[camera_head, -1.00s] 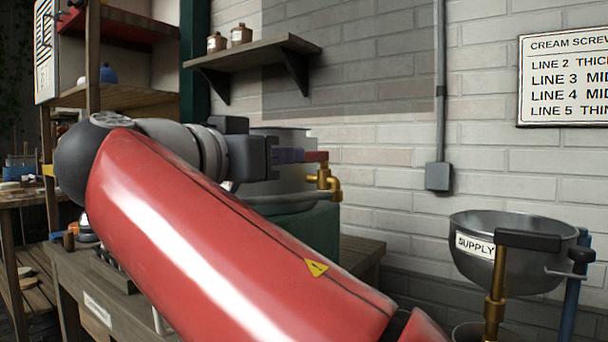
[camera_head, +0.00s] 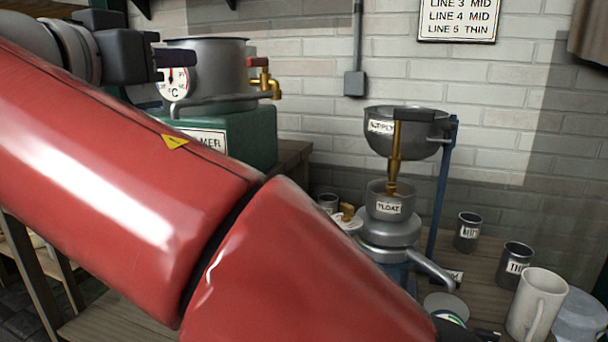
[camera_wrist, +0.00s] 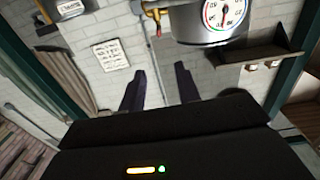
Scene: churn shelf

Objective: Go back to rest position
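My gripper (camera_head: 176,57) is raised at the upper left of the head view, in front of the steel vat with the dial. In the wrist view its two dark fingers (camera_wrist: 158,68) stand well apart with nothing between them, so it is open and empty. My red arm crosses the head view from upper left to lower middle and hides part of the bench. The steel vat (camera_head: 215,65) sits on a green warmer stand (camera_head: 250,130). Its temperature dial shows in both views.
A brass tap (camera_head: 270,85) juts from the vat. Right of it stand a supply bowl (camera_head: 415,140), a float cup (camera_head: 388,203), small dark cups (camera_head: 468,231) and a white mug (camera_head: 537,305). A brick wall (camera_head: 310,80) is behind. The wrist view shows a wall shelf (camera_wrist: 262,60).

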